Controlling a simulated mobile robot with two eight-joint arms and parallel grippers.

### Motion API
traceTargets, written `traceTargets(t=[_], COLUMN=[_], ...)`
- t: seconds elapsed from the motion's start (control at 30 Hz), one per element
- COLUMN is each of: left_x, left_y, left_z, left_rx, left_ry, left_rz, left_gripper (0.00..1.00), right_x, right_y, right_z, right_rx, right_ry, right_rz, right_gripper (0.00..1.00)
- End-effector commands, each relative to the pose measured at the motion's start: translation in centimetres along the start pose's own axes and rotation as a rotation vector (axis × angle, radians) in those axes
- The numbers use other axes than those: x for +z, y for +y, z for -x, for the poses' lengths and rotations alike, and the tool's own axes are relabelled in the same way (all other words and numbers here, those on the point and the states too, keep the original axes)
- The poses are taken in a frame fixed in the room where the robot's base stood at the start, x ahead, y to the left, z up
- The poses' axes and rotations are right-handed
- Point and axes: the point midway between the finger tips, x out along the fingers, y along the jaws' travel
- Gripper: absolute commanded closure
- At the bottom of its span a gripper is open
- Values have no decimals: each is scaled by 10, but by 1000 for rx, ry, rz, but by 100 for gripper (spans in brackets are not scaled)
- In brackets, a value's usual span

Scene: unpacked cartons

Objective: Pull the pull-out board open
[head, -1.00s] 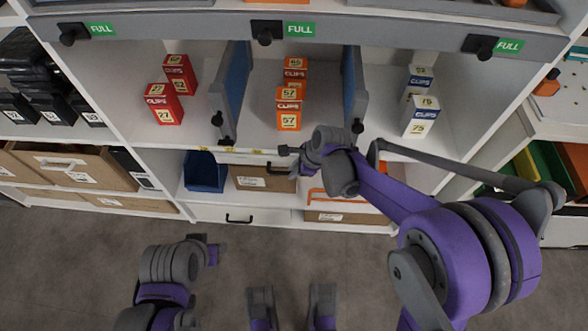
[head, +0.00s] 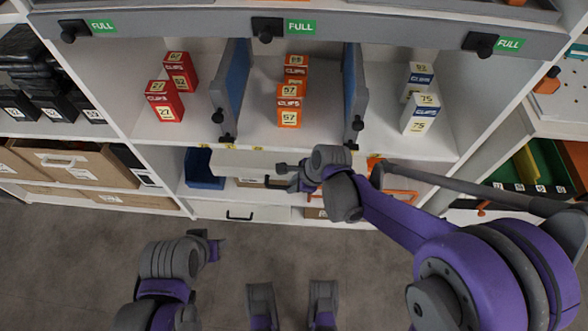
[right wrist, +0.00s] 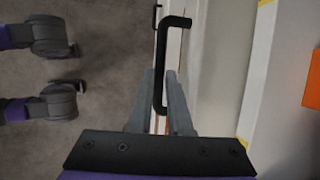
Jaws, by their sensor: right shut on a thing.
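The pull-out board (head: 235,161) is a pale panel under the middle shelf, sticking out a little from the shelf front. Its black bar handle (head: 273,183) shows partly in the head view, with my gripper over its right end. In the right wrist view the handle (right wrist: 163,62) runs between the two grey fingers, and the board (right wrist: 216,75) lies to its right. My right gripper (head: 286,175) is shut on the handle. My left gripper (head: 212,247) is low at the left, over the floor and away from the board; its fingers are too unclear to read.
Red (head: 165,102), orange (head: 289,106) and white-blue clip boxes (head: 420,114) stand on the shelf above, between blue-grey dividers. The floor (head: 225,280) in front is clear.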

Motion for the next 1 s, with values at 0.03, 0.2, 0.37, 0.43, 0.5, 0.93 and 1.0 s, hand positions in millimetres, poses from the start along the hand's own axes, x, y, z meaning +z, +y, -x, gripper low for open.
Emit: traceTargets(t=[0.03, 0.2, 0.37, 0.43, 0.5, 0.93, 1.0], left_x=[-1, -2, -4, -5, -5, -7, -7], left_y=[0, 0, 0, 0, 0, 0, 0], left_z=[2, 6, 11, 13, 15, 20, 21], left_rx=[0, 0, 0, 0, 0, 0, 0], left_ry=[1, 2, 4, 5, 6, 8, 8], left_rz=[0, 0, 0, 0, 0, 0, 0], left_gripper=[50, 50, 50, 50, 50, 50, 50], right_x=[1, 5, 8, 9, 10, 14, 14], right_y=[18, 75, 127, 147, 165, 226, 229], right_z=[4, 14, 24, 27, 30, 41, 41], right_rx=[3, 3, 4, 4, 3, 2, 2], right_ry=[0, 0, 0, 0, 0, 1, 1], right_rz=[4, 4, 5, 5, 5, 2, 2], right_gripper=[100, 100, 100, 100, 100, 100, 100])
